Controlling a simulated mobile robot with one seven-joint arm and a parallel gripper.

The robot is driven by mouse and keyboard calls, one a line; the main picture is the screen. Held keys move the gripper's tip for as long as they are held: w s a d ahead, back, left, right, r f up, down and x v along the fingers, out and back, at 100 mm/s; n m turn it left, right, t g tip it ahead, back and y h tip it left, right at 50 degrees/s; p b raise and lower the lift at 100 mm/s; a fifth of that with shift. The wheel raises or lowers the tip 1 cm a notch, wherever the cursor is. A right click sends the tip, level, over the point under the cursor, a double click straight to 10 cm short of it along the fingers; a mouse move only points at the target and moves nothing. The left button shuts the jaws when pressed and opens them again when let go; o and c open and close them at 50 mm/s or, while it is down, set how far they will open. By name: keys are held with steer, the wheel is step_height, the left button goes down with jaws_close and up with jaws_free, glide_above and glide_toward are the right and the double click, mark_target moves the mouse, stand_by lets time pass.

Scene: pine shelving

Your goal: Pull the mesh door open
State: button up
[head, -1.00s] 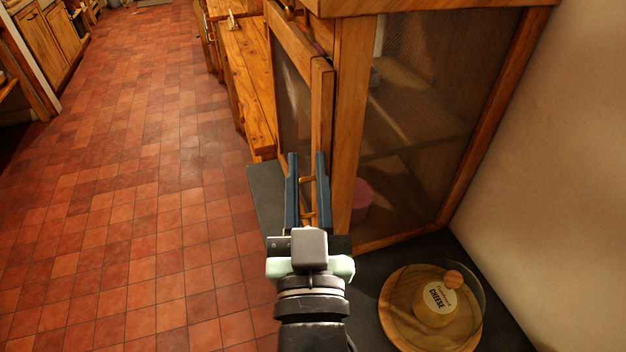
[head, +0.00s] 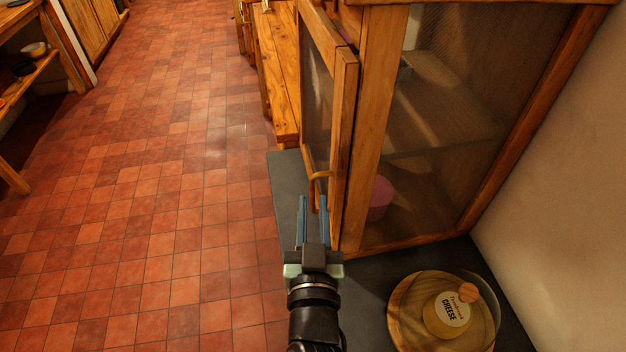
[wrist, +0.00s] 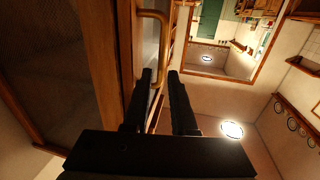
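The mesh door (head: 318,95) is wood-framed and belongs to the pine cabinet (head: 378,130). It stands slightly ajar, its near edge a little out from the cabinet post. Its curved brass handle (head: 313,186) is near the lower part of that edge, and it also shows in the wrist view (wrist: 164,30). My gripper (head: 312,203) is just in front of and below the handle. In the wrist view my fingers (wrist: 159,74) are apart, and the handle's lower end shows between or just beyond their tips. I cannot tell whether they touch it.
A dark counter (head: 372,290) lies under the cabinet, with a cheese on a round wooden board (head: 400,318) under a clear dome at right. A pink item (head: 380,192) is behind the side mesh. A wooden bench (head: 275,70) stands beyond the door. The tiled floor (head: 170,200) at left is clear.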

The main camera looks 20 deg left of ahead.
mark_target(313, 191)
steer(key=shift+p+x, duration=0.4)
steer(key=shift+x, duration=2)
jaws_close()
